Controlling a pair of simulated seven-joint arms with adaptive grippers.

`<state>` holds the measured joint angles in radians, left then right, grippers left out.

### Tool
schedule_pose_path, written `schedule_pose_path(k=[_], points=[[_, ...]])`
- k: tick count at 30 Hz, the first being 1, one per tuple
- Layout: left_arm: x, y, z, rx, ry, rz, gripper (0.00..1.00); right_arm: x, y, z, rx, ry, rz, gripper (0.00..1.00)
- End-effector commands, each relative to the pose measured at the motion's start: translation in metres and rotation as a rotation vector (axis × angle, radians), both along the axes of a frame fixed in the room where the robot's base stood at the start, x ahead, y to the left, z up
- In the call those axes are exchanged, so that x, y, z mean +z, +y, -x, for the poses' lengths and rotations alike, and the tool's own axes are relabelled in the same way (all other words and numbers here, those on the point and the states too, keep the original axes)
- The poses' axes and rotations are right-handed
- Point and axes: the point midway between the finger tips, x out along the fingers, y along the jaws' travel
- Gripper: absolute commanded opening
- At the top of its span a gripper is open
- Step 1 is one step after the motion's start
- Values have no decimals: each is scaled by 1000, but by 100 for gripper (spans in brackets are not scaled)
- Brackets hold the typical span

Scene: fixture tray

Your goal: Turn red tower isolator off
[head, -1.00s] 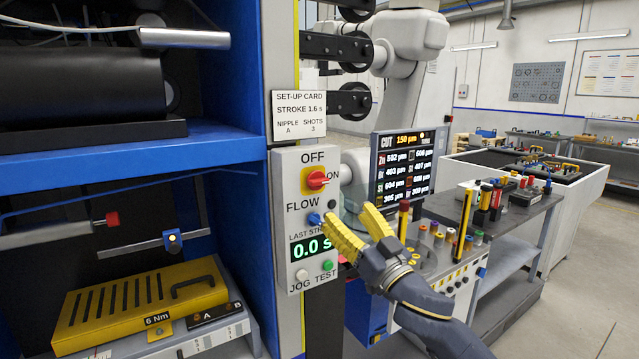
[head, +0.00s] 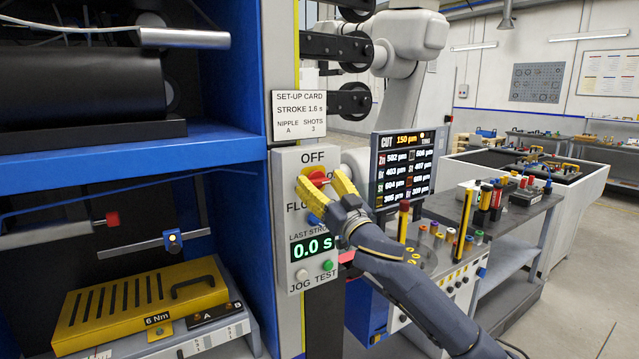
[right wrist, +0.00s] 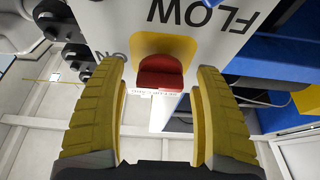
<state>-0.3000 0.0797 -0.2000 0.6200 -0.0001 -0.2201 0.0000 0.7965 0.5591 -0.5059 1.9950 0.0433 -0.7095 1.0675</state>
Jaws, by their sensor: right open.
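The red isolator knob (head: 316,177) sits on a yellow plate (right wrist: 181,45) on the grey control panel (head: 283,215), below the word OFF. My right gripper (head: 318,182) is in front of the knob, its yellow fingers partly covering the plate and the ON label. In the right wrist view the knob (right wrist: 160,72) lies between the two spread fingers, with a visible gap on each side. The fingers do not appear to touch it. The blue FLOW knob (head: 314,219) is just below my fingers. My left gripper is not in view.
The panel also carries a lit stroke display (head: 312,249) and JOG and TEST buttons. A blue shelf (head: 130,157) stands to the left. A monitor (head: 403,168) and a work cart with coloured parts stand to the right, close to my right arm.

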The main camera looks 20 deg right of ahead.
Motion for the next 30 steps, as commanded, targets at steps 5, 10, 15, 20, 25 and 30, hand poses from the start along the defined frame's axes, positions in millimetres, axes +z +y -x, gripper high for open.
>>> schedule_pose_path(k=[5,10,15,20,25,30], points=[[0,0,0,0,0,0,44,1,1,-3,0,1,0,69],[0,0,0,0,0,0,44,1,1,-3,0,1,0,69],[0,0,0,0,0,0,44,1,1,-3,0,1,0,56],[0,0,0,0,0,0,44,1,1,-3,0,1,1,38],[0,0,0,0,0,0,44,1,1,-2,0,0,1,18],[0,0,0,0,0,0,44,1,1,-2,0,-2,3,10]])
